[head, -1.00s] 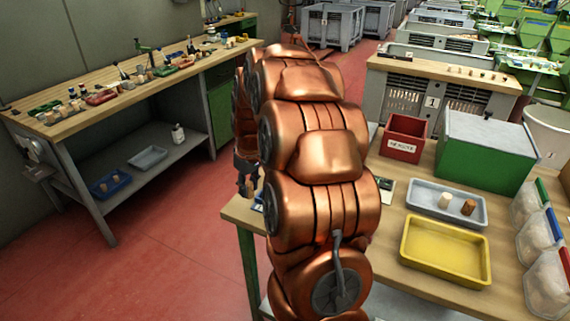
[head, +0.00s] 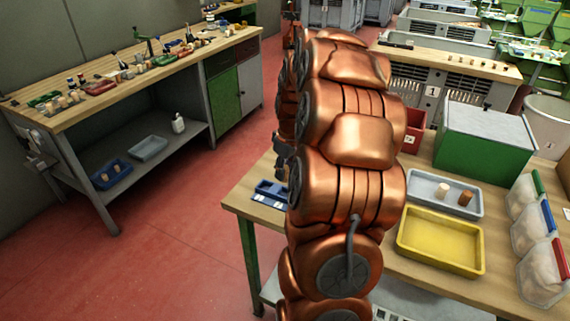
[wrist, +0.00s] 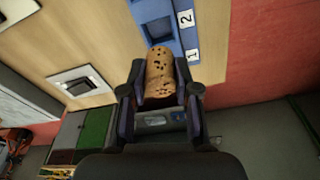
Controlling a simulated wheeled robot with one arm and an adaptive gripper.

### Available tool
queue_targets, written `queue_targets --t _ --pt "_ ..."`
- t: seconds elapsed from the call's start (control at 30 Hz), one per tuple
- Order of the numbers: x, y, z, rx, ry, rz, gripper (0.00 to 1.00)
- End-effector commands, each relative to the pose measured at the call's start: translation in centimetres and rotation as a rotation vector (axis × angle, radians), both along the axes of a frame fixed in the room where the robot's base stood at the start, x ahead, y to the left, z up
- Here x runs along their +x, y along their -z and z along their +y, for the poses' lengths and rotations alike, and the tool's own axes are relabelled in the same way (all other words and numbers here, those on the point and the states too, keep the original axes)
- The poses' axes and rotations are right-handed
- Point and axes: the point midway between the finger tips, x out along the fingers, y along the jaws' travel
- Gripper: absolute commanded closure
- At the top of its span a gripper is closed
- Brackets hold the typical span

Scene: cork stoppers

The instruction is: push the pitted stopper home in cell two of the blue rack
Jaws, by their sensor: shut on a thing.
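The pitted stopper (wrist: 160,78) is a tan cork cylinder with dark pits. My gripper (wrist: 159,88) is shut on it, with one finger on each side, in the wrist view. The blue rack (wrist: 177,46) lies beyond it, with labels 2 and 1 along its right side. A square cell (wrist: 157,31) beside label 2 looks empty. The stopper's far end overlaps the rack near label 1 in the picture; I cannot tell whether they touch. In the head view the blue rack (head: 268,194) sits at the table's left end, partly behind my arm, which hides the stopper.
A grey tray (head: 417,198) with two stoppers, a yellow tray (head: 440,243) and a green box (head: 478,165) stand right of my arm. A red bin (head: 413,128) is partly hidden behind it. In the wrist view a white-framed square item (wrist: 80,82) lies left of the rack.

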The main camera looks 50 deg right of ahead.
Motion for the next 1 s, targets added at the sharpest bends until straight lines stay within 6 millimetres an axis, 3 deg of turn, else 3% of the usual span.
queue_targets --t 0.5,1.0 --pt "0.0 3.5 0.0 0.000 0.001 0.001 0.82" --pt "0.0 3.9 0.0 -0.001 0.000 -0.001 0.82"
